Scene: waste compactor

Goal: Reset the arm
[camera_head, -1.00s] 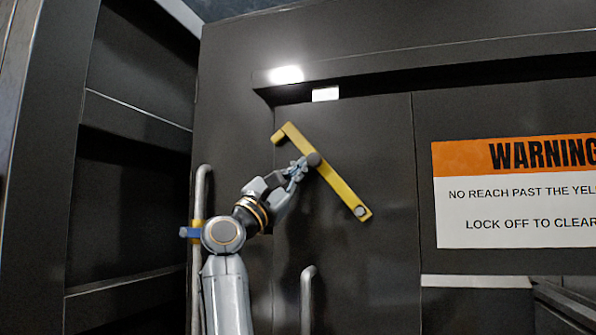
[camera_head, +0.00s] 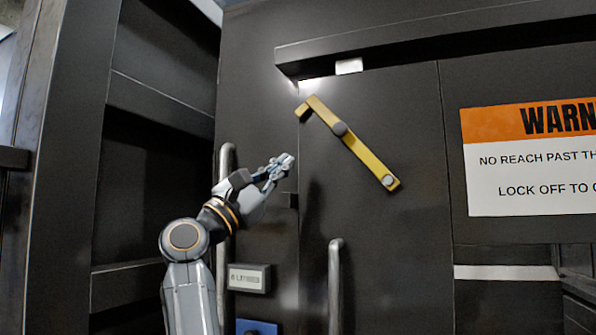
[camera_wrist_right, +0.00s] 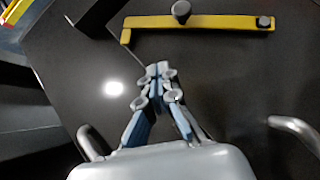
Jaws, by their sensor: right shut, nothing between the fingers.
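My right gripper (camera_head: 280,166) is raised in front of the dark compactor door, to the lower left of the yellow latch bar. It is shut and empty, and it stands apart from the bar. The yellow bar (camera_head: 366,156) slants down to the right, with a dark round knob (camera_head: 340,129) near its upper part and a grey pivot at its lower end. In the right wrist view my gripper (camera_wrist_right: 158,68) points at the door, with the yellow bar (camera_wrist_right: 220,23) beyond its fingertips. My left gripper is not in view.
A vertical grey handle (camera_head: 335,285) stands out from the door, and another (camera_head: 227,160) rises behind my right arm. A warning sign (camera_head: 535,158) is at the right. A dark ledge (camera_head: 420,45) juts out above the bar. A small labelled box (camera_head: 249,278) sits low on the panel.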

